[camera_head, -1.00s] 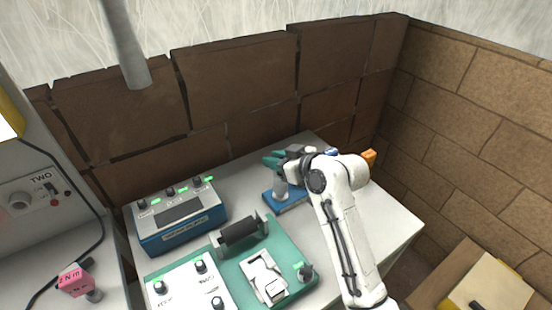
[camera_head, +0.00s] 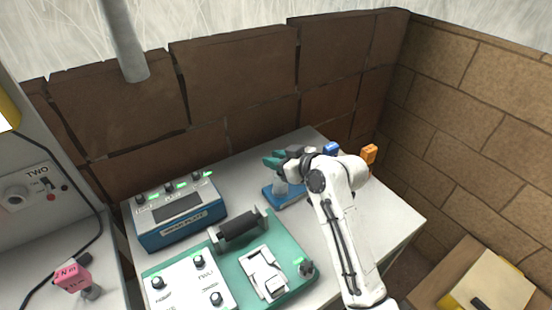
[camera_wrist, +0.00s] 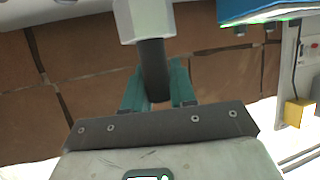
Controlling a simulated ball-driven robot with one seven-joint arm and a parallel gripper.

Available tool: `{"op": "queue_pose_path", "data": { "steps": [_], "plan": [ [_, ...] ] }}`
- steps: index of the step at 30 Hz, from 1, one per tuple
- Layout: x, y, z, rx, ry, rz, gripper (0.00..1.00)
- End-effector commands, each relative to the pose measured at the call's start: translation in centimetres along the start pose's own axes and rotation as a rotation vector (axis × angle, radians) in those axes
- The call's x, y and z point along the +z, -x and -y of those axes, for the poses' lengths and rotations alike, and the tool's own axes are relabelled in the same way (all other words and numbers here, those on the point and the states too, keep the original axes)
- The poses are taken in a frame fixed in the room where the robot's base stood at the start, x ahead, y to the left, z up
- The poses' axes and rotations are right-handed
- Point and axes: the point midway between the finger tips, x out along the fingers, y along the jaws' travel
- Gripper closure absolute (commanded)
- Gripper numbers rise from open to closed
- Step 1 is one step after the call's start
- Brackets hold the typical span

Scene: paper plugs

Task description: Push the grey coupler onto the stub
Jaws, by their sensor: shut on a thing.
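My gripper (camera_head: 274,161) has teal fingers and is at the back of the table, above the blue base (camera_head: 292,199). In the wrist view the fingers (camera_wrist: 158,88) are closed on the dark round shank (camera_wrist: 152,68) of a pale grey piece. That piece, apparently the grey coupler (camera_wrist: 145,18), has flat sides and runs out of the top of the wrist view. In the head view the coupler (camera_head: 281,188) stands roughly upright below my fingers, over the blue base. The stub is not clearly visible, and I cannot tell how far the coupler sits on it.
A blue box with knobs (camera_head: 178,225) stands to the left. A green panel (camera_head: 290,245) with a dark roller (camera_head: 238,230) lies in front. Blue (camera_head: 331,148) and orange (camera_head: 369,153) blocks are behind my arm. The table's right side is clear.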

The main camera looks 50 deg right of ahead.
Motion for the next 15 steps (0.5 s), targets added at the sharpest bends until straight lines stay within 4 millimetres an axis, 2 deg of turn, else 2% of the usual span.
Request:
{"op": "queue_pose_path", "data": {
  "steps": [9,10,15],
  "plan": [
    [0.35,-0.15,0.0,0.0,0.0,-0.001,1.0],
    [0.35,-0.15,0.01,0.0,0.0,-0.001,0.71],
    [0.35,-0.15,0.01,0.0,0.0,-0.001,0.55]
  ]
}}
